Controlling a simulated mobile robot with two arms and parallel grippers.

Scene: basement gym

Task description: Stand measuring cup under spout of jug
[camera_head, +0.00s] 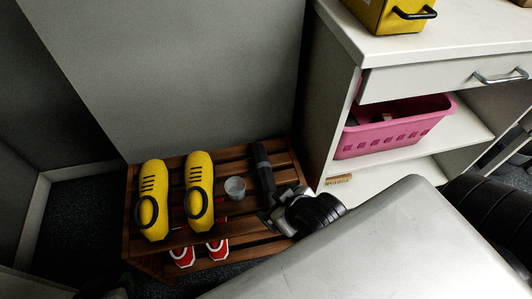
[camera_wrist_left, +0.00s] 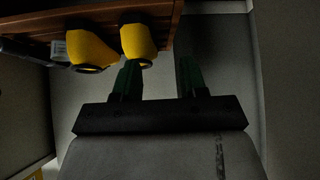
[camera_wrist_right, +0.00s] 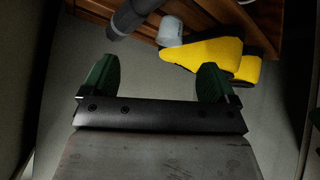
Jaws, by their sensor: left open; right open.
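The small grey measuring cup (camera_head: 235,187) stands on the wooden slatted rack (camera_head: 226,208), between a yellow shoe and a dark cylinder. It also shows at the top of the right wrist view (camera_wrist_right: 170,31). No jug or spout can be made out for certain. A yellow container (camera_head: 383,14) with a black handle stands on the white counter, cut off by the top edge. My left gripper (camera_wrist_left: 158,65) is open and empty, with yellow shoes beyond it. My right gripper (camera_wrist_right: 157,68) is open and empty, with the cup beyond its fingers.
Two yellow shoes (camera_head: 153,192) lie on the rack, with red-and-white shoes (camera_head: 217,249) below. A dark cylinder (camera_head: 263,166) is right of the cup. A pink basket (camera_head: 395,133) sits on a shelf under the white counter (camera_head: 455,33). A grey wall (camera_head: 190,70) rises behind.

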